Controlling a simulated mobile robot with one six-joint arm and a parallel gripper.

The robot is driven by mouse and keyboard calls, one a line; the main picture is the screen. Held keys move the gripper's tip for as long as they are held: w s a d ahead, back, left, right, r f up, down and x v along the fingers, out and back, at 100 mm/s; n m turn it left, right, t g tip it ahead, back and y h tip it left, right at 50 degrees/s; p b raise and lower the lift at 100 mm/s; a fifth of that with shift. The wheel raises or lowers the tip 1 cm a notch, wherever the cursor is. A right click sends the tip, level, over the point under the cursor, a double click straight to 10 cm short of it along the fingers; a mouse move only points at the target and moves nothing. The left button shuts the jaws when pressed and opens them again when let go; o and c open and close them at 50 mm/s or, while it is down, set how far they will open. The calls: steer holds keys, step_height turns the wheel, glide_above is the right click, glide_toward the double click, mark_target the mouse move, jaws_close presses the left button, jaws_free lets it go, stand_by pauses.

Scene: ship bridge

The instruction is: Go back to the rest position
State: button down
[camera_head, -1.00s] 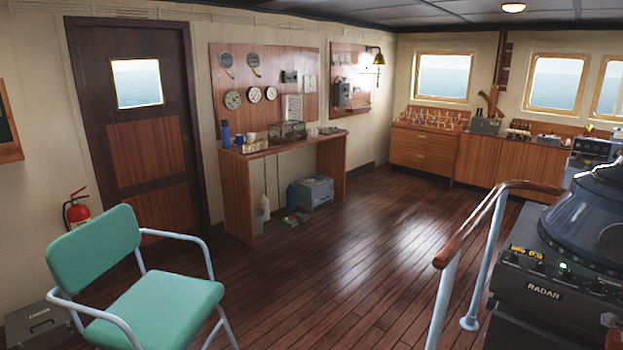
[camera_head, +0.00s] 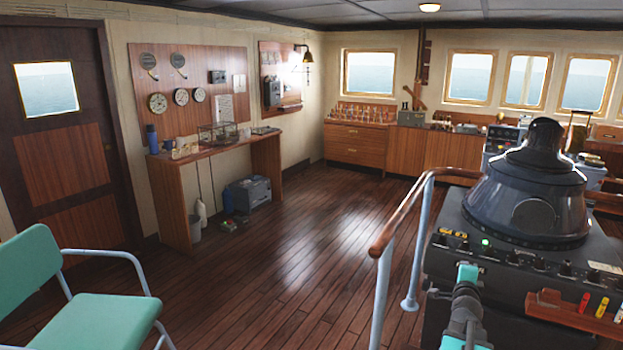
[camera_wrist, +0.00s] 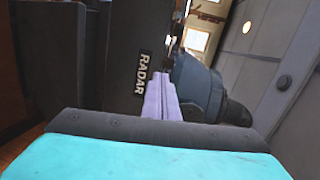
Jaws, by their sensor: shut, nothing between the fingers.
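My gripper (camera_wrist: 162,98) shows in the wrist view as two pale lilac fingers lying together, shut with nothing between them. They point toward the dark radar console (camera_wrist: 110,65), whose "RADAR" label reads sideways there. In the head view part of my arm, grey with a teal piece, rises at the bottom in front of the radar console (camera_head: 500,262). The fingers cannot be made out in that view. I cannot tell from these views how far the fingers are from the console.
A wooden-topped handrail (camera_head: 400,215) stands left of the console. A teal chair (camera_head: 85,325) is at the lower left. A narrow wooden table (camera_head: 205,160) stands along the left wall. A rack of coloured items (camera_head: 590,308) is on the console's front. The middle floor is clear.

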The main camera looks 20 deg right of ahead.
steer(key=w+a+f+n+y, duration=0.2)
steer(key=w+a+f, duration=0.35)
steer(key=a, duration=0.25)
steer(key=w+a+f+n+t+y, duration=0.1)
steer(key=w+a+f+n+y, duration=0.2)
steer(key=a+f, duration=0.45)
steer(key=w+a+f+n+y, duration=0.1)
steer(key=w+a+f+y, duration=0.1)
steer(key=w+a+f, duration=0.55)
steer(key=s+a+f+n+g+y, duration=0.1)
steer(key=a+f+n+y, duration=0.1)
steer(key=a+f, duration=0.45)
steer(key=s+a+f+n+g+y, duration=0.15)
steer(key=a+f, duration=0.25)
steer(key=a, duration=0.6)
steer(key=s+a+f+n+g+y, duration=0.1)
steer(key=s+a+f+n+y, duration=0.15)
steer(key=a+f, duration=0.45)
steer(key=s+a+f+n+g+y, duration=0.1)
steer(key=s+a+f+n+g, duration=0.25)
steer(key=s+a+f, duration=0.4)
steer(key=s+a+f+n+g, duration=0.3)
steer(key=s+a+f+n, duration=0.2)
steer(key=s+a, duration=0.5)
steer(key=s+d+n+g+h, duration=0.1)
steer(key=s+n+g, duration=0.6)
steer(key=s, duration=1)
steer(key=shift+d+r+h, duration=0.3)
steer(key=shift+d+r, duration=0.05)
steer(key=shift+r, duration=0.05)
